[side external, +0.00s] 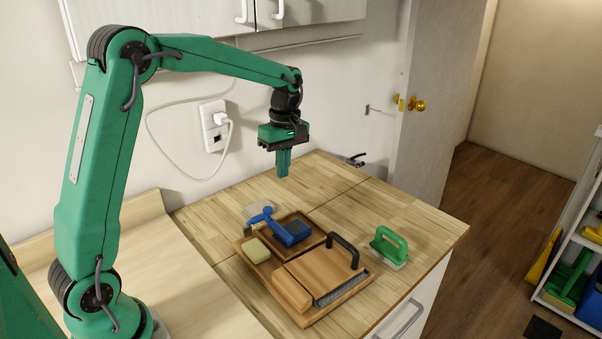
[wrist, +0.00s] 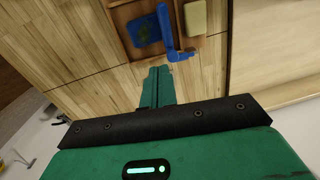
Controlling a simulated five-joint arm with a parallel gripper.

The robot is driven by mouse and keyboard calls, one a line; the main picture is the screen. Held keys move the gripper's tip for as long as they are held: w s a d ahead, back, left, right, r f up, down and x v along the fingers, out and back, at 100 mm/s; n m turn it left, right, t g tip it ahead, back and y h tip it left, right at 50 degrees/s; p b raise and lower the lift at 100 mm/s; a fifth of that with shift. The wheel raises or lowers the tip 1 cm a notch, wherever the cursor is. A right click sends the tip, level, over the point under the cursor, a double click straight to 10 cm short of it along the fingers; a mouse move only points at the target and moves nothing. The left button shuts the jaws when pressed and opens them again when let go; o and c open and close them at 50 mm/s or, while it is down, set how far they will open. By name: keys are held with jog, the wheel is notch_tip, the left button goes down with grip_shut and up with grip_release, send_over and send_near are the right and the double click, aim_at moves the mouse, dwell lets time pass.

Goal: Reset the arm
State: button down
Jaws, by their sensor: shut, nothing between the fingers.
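My gripper (side external: 283,173) is green, shut and empty. In the side external view it hangs pointing down above the wooden counter, behind the wooden tray (side external: 319,317) and clear of everything on it. The wrist view shows its closed fingers (wrist: 157,72) over bare counter, close below the blue tool in the picture. My arm reaches out from the left, with its upper link raised and its forearm sloping slightly down to the wrist.
The tray holds a blue-handled tool (side external: 287,231), a pale yellow block (side external: 257,250) and a wooden board with a black handle (side external: 343,248). A green-handled tool (side external: 390,245) stands right of it. A wall socket with cable (side external: 214,126) is behind.

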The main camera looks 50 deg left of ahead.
jog(key=shift+w+r, duration=0.1)
jog(key=shift+r, duration=0.4)
jog(key=shift+r, duration=0.1)
jog(key=s+d+r+m+t, duration=0.35)
jog(key=s+r+m, duration=0.4)
jog(key=s, duration=0.35)
jog(key=s+d+f+m+t, duration=0.2)
jog(key=s+d+m+t, duration=0.1)
jog(key=s+m, duration=0.6)
jog(key=s+d, duration=0.1)
jog(key=s, duration=0.2)
jog(key=shift+f+m, duration=0.15)
jog(key=shift+m, duration=0.2)
